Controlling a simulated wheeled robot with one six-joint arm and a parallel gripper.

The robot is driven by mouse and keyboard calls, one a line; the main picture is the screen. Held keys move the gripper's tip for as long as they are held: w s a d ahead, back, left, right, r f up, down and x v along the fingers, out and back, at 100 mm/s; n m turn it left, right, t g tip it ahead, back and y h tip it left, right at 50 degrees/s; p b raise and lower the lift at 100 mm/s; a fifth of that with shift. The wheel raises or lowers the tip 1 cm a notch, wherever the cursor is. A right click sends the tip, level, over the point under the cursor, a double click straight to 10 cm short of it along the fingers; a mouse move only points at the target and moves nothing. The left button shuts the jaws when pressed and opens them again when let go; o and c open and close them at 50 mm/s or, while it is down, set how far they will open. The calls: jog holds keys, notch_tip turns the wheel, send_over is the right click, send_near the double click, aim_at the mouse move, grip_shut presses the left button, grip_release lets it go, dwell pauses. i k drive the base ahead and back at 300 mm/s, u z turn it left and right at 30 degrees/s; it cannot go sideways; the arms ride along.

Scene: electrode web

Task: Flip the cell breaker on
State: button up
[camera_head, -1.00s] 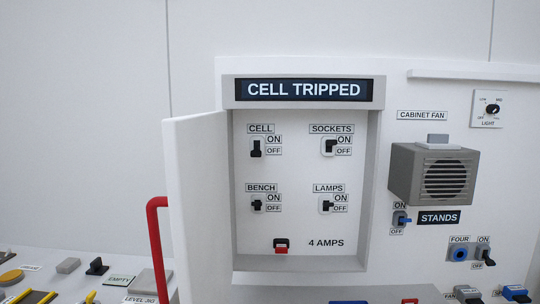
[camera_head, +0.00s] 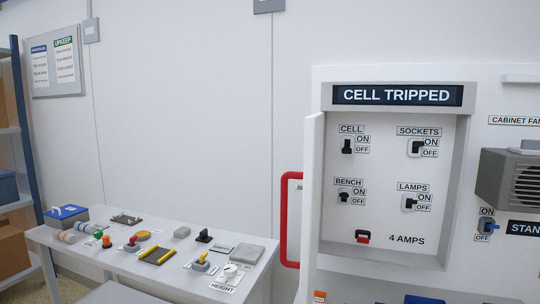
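The cell breaker (camera_head: 347,146) is a small black toggle under the CELL label, at the upper left inside the open breaker cabinet (camera_head: 325,180). Its lever appears to point down, toward OFF. The display (camera_head: 398,95) above reads CELL TRIPPED. The cabinet door (camera_head: 310,205) stands open to the left, with a red handle (camera_head: 284,220). The sockets breaker (camera_head: 416,147), bench breaker (camera_head: 344,195) and lamps breaker (camera_head: 409,203) are in the same cabinet. My gripper is not in view.
A white table (camera_head: 120,262) at the lower left holds several switches, knobs and small parts. A shelf rack (camera_head: 22,150) stands at the far left. A grey cabinet fan (camera_head: 512,178) juts out at the right. A red-and-black switch (camera_head: 363,237) sits low in the cabinet.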

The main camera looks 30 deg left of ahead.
aim_at(346, 150)
jog(key=u, duration=0.85)
jog(key=k, duration=0.5)
jog(key=z, duration=0.7)
jog(key=i, duration=0.55)
jog(key=u, duration=0.8)
